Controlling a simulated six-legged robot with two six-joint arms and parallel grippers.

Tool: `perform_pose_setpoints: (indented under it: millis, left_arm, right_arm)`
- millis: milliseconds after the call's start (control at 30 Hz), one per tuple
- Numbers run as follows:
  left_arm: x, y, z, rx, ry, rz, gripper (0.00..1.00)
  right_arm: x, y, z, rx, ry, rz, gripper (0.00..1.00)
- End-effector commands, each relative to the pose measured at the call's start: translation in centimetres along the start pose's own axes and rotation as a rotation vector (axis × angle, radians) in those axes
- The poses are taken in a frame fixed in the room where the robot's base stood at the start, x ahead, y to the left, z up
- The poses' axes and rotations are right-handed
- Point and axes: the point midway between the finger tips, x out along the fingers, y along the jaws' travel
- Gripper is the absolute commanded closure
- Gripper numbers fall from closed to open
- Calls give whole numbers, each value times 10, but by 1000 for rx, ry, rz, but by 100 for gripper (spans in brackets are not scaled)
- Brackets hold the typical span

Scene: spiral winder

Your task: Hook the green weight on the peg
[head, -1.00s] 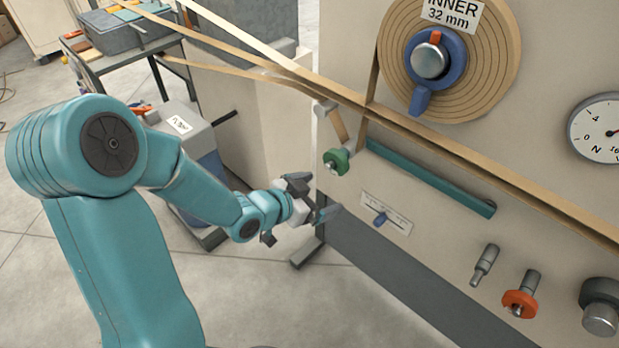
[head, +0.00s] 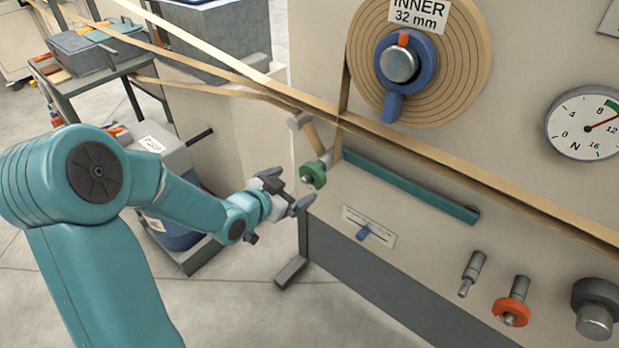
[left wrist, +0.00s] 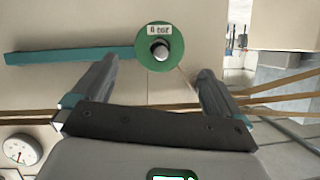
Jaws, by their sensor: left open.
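The green weight (head: 313,174) is a round disc at the left end of the teal bar (head: 410,188) on the machine's front. In the left wrist view the green weight (left wrist: 159,46) faces me, with a pale label and a metal stub at its centre. My left gripper (head: 290,190) is open and empty, just below and left of the weight. In the left wrist view its fingers (left wrist: 157,68) are spread, with the weight ahead between them, seemingly apart from both. A bare metal peg (head: 472,273) sticks out of the panel at lower right. My right gripper is out of view.
An orange disc (head: 511,310) sits on a second peg, beside a grey knob (head: 596,308). Tan strips (head: 420,155) cross above the teal bar to a roll (head: 470,50). A slider plate (head: 368,227) is below.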

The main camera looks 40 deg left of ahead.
Motion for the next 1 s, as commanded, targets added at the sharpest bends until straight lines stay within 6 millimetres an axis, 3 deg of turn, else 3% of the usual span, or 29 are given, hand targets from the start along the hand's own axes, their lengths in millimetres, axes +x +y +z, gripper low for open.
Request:
perform_pose_setpoints:
  millis: [200, 400, 600, 867, 900, 1000]
  left_arm:
    - [51, 2, 0, 0, 0, 4, 0]
    - [85, 1, -1, 1, 1, 1, 0]
    - [100, 1, -1, 0, 0, 0, 0]
    - [101, 1, -1, 0, 0, 0, 0]
    - [101, 1, -1, 0, 0, 0, 3]
    - [101, 1, -1, 0, 0, 0, 36]
  right_arm:
    - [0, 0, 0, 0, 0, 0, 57]
    - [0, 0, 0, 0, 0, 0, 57]
    - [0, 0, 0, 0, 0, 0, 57]
    - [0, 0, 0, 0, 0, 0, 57]
    - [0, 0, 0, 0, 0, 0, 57]
    - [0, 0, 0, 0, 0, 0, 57]
